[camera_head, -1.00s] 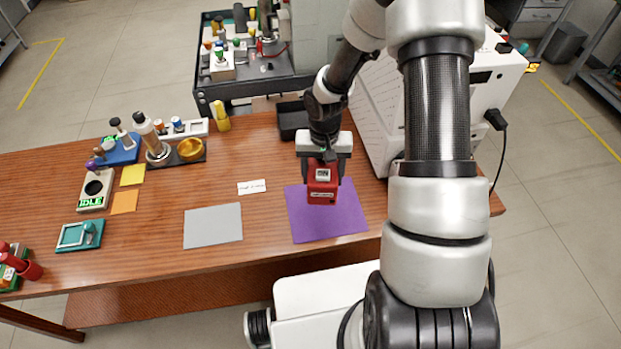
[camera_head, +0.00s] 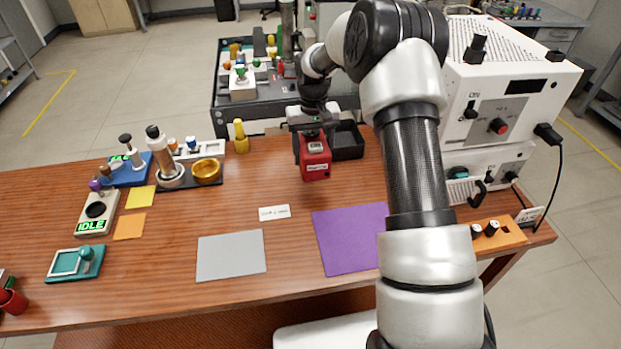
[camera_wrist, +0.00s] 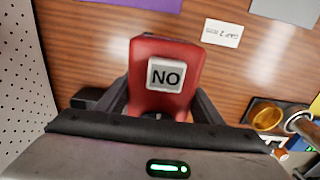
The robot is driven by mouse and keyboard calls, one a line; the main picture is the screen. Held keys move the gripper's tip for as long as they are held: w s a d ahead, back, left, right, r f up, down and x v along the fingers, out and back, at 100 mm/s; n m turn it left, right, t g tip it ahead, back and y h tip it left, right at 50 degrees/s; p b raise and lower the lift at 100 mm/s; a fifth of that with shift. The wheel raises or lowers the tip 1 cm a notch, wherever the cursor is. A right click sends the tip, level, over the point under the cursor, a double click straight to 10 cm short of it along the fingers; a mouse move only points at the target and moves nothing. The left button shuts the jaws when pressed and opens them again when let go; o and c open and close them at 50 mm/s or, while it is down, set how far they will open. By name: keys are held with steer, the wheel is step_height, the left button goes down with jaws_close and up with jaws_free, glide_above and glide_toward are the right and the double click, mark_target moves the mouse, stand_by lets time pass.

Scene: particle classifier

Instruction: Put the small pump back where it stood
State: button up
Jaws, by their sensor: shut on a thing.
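The small pump is a red box (camera_head: 315,170) with a small white "NO" display on top. My gripper (camera_head: 313,146) is shut on it from above, near the back of the wooden table. In the wrist view the red pump (camera_wrist: 165,98) sits between my two fingers (camera_wrist: 165,112), its "NO" display facing the camera. I cannot tell whether its base touches the table. The purple mat (camera_head: 348,240) lies bare in front of the pump and to its right.
A white label card (camera_head: 274,212) and grey mat (camera_head: 231,256) lie to the front left. A yellow bottle (camera_head: 241,138) stands left. The large white machine (camera_head: 500,95) is at right.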

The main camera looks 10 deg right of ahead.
steer(key=shift+f+b, duration=0.35)
steer(key=shift+f, duration=3.25)
steer(key=shift+f, duration=0.2)
steer(key=o, duration=1.8)
